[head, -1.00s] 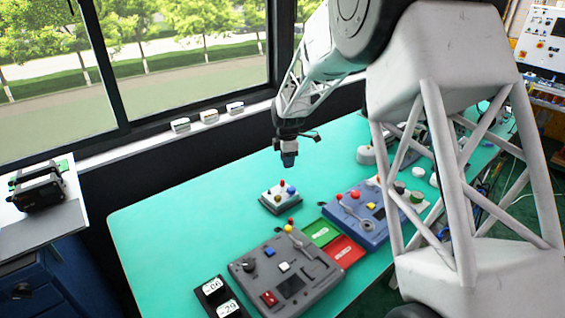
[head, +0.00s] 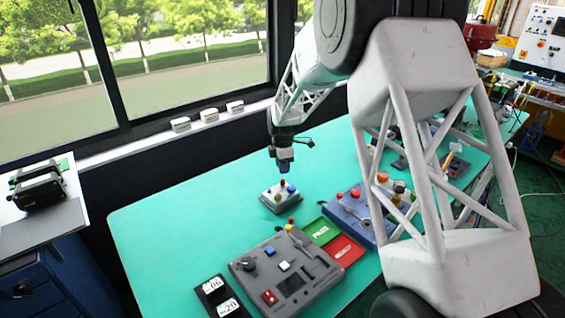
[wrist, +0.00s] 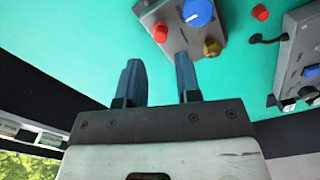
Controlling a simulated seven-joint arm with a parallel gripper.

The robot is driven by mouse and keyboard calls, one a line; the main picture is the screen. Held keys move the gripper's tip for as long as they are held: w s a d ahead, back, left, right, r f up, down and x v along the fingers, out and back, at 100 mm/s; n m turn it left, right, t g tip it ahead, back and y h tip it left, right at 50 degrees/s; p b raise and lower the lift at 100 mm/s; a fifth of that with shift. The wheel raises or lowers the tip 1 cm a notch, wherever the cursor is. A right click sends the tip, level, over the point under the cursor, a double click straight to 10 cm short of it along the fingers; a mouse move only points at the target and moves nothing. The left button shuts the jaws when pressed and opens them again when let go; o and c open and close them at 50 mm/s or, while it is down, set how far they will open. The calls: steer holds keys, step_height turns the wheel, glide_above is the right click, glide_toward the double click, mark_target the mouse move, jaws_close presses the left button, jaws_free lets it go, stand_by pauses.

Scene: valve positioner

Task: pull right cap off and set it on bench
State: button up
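The small grey box (head: 279,199) stands on the green bench (head: 190,215). In the head view it bears a red cap (head: 282,183) at the back, a blue knob (head: 291,189) on the right and a yellow-brown knob (head: 277,197) in front. The wrist view shows the box (wrist: 180,35) at the top, with the blue knob (wrist: 198,12), red cap (wrist: 160,32) and brownish knob (wrist: 212,47). My gripper (head: 283,167) hangs just above and behind the box. Its two blue-grey fingers (wrist: 161,80) are apart with nothing between them, touching none of the caps.
A grey control panel (head: 315,268) stands in front of the box, with green (head: 320,231) and red (head: 345,250) pads beside it. A blue panel (head: 352,228) lies to the right, partly behind my arm. The bench left of the box is clear. A window ledge runs behind.

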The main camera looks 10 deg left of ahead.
mark_target(283, 179)
steer(key=shift+f, duration=2.95)
jaws_close()
